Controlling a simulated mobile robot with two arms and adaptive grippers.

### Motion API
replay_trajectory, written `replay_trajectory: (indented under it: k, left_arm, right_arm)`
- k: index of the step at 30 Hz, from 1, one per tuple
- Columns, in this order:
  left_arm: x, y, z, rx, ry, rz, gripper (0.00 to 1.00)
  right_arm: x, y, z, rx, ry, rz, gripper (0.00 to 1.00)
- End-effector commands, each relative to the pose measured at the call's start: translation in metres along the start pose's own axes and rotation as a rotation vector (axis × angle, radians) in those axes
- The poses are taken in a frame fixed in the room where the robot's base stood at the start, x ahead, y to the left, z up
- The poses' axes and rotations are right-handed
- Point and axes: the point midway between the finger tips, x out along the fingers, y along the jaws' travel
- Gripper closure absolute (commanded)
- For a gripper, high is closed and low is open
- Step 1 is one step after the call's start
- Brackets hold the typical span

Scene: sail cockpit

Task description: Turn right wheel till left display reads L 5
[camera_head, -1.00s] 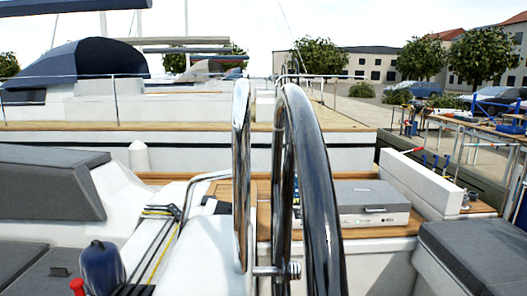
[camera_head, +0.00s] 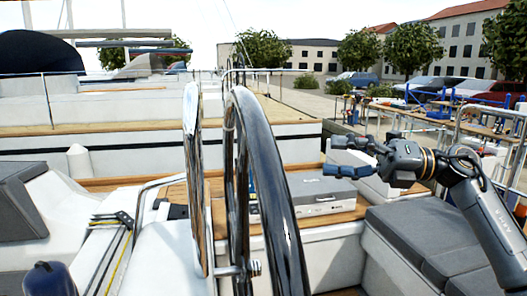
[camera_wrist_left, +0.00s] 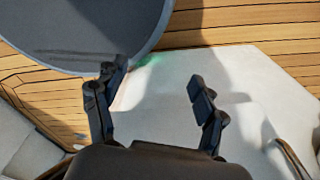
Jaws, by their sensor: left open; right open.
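A large shiny dark steering wheel (camera_head: 272,200) stands nearly edge-on in the middle of the head view. A thinner metal hoop (camera_head: 192,185) stands just left of it. I cannot tell whether this is the wheel the task names. My right gripper (camera_head: 334,157) is open and empty, in the air to the right of the wheel and apart from it. No display reading can be seen in either view.
A grey-lidded box (camera_head: 310,196) sits behind the wheel. A grey cushioned seat (camera_head: 425,235) is at the right, below my right arm. The left wrist view shows a dark round-edged surface (camera_wrist_left: 80,30) and wooden decking (camera_wrist_left: 240,25).

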Motion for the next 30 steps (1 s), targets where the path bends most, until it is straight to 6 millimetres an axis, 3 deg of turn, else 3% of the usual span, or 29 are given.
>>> replay_trajectory:
  k: [7,21,30]
  left_arm:
    - [-0.009,-0.003,-0.001,0.000,0.000,-0.003,0.29]
    - [-0.053,-0.006,-0.006,-0.001,0.002,-0.007,0.29]
    - [-0.062,-0.007,-0.008,-0.001,0.004,-0.007,0.29]
  right_arm:
    - [0.016,0.015,-0.004,-0.049,0.044,-0.030,0.29]
    - [0.110,0.013,-0.006,-0.045,0.041,-0.026,0.29]
    - [0.137,0.009,-0.009,-0.047,0.039,-0.028,0.29]
